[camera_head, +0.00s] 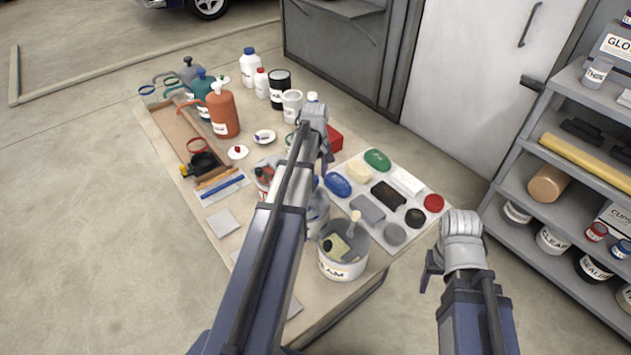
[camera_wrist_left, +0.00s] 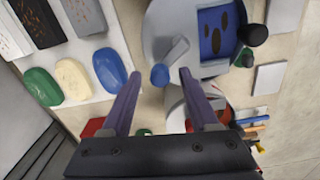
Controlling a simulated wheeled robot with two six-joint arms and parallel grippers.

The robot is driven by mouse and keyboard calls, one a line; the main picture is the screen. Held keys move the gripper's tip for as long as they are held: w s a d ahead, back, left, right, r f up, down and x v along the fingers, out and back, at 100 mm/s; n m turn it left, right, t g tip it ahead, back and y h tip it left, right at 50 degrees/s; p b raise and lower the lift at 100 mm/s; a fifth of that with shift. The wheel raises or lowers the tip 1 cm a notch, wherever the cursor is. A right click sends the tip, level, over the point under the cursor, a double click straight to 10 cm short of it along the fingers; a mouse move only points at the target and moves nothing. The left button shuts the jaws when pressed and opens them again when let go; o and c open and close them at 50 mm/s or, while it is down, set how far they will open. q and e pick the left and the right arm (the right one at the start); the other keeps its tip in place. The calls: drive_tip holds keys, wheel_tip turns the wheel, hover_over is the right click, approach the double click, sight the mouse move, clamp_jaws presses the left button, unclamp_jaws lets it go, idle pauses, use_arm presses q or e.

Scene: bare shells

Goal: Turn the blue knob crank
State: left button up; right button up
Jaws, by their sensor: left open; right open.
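The crank's blue knob (camera_wrist_left: 160,75) sits on a grey arm (camera_wrist_left: 178,51) beside a round grey body with a blue panel (camera_wrist_left: 217,32) in the left wrist view. In the head view a grey-blue body (camera_head: 319,212), apparently the crank's, is partly hidden behind my left arm. My left gripper (camera_wrist_left: 160,80) is open, its two fingertips on either side of the blue knob in the picture; I cannot tell whether they touch it. In the head view this gripper (camera_head: 326,150) points down over the table. My right gripper (camera_head: 430,268) is open and empty, off the table's right side.
A bucket (camera_head: 340,270) with a sponge and brush stands by the table's near edge. A white tray (camera_head: 365,170) of soaps and pads lies to the right. Bottles and a wooden tray (camera_head: 175,130) fill the far left. Shelves (camera_head: 560,210) stand at right.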

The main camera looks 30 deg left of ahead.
use_arm(q)
clamp_jaws()
idle(0.6)
